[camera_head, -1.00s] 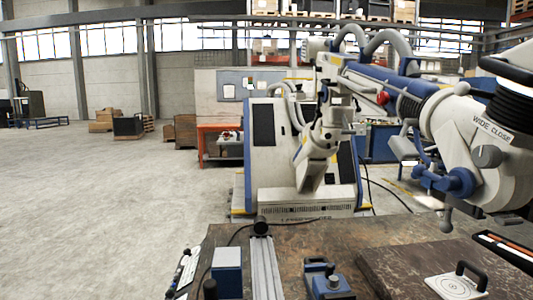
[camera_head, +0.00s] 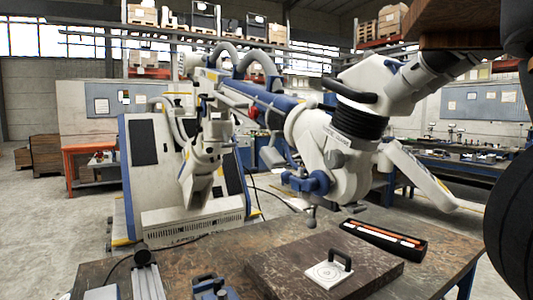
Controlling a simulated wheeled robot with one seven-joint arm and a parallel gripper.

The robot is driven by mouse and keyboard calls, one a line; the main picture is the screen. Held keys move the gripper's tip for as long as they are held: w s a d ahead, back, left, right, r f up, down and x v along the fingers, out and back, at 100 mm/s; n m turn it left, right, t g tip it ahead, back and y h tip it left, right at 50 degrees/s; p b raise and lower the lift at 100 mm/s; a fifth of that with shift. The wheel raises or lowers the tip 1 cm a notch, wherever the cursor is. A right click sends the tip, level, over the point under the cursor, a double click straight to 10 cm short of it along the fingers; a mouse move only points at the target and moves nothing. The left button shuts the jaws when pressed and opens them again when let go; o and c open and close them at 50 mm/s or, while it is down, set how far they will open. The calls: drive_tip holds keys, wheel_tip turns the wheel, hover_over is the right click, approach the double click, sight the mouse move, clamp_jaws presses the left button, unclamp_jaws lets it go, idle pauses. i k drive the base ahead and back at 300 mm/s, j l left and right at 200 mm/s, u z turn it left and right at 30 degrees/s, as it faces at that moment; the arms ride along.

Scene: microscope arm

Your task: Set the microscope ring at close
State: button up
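The microscope arm (camera_head: 268,108) is white and blue and reaches from its cabinet-like base (camera_head: 180,165) over the workbench. Its white head (camera_head: 335,160) hangs above the bench, with a black ribbed sleeve (camera_head: 358,120) on top. The ring with lettering (camera_head: 338,135) sits on the head below the sleeve; the words are too small to read now, and its setting cannot be told. A blue knob (camera_head: 305,183) and small levers stick out below it. My gripper is not in view.
The brown workbench (camera_head: 215,262) holds a dark slab with a white handled plate (camera_head: 328,268) and a black tray of orange-topped items (camera_head: 385,238). A large dark rounded shape (camera_head: 515,225) fills the right edge. Open floor lies at left.

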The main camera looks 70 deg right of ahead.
sight(354, 121)
drive_tip(key=j+z, duration=0.3)
drive_tip(key=z, duration=0.15)
drive_tip(key=j+z, duration=0.35)
drive_tip(key=z, duration=0.15)
drive_tip(key=i+l+z, duration=0.1)
drive_tip(key=l+z, duration=0.2)
drive_tip(key=i+l+z, duration=0.1)
drive_tip(key=l+z, duration=0.2)
drive_tip(key=k+j, duration=0.1)
drive_tip(key=j, duration=0.6)
drive_tip(key=k, duration=0.05)
